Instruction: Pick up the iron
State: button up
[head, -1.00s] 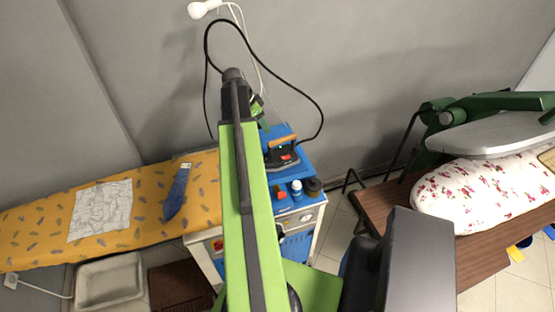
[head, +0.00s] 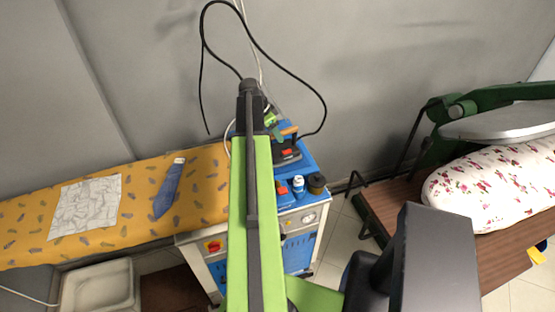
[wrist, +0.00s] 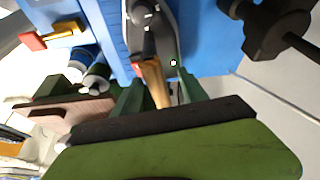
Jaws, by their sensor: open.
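The iron (head: 287,153) rests on the blue top (head: 302,171) of a small cabinet in the head view. It has a dark body, a red patch and an orange-brown handle. In the wrist view the iron's dark body (wrist: 151,22) lies near the top edge, with its wooden handle running down from it. My gripper (wrist: 160,88) is open, its green fingers on either side of the handle in that view. I cannot tell how far they are above it or whether they touch. In the head view my arm partly hides my gripper (head: 274,122), just behind the iron.
A white-capped blue bottle (head: 298,186) and a dark jar (head: 316,184) stand in front of the iron. A black cord loops above it. A green press (head: 490,110) is at right.

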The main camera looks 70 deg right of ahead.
jog(key=b, duration=0.5)
send_over(281, 149)
notch_tip(281, 149, down, 5)
jog(key=shift+r, duration=0.1)
jog(key=shift+r+p, duration=0.2)
jog(key=shift+p, duration=0.1)
grip_shut()
dwell(0.5)
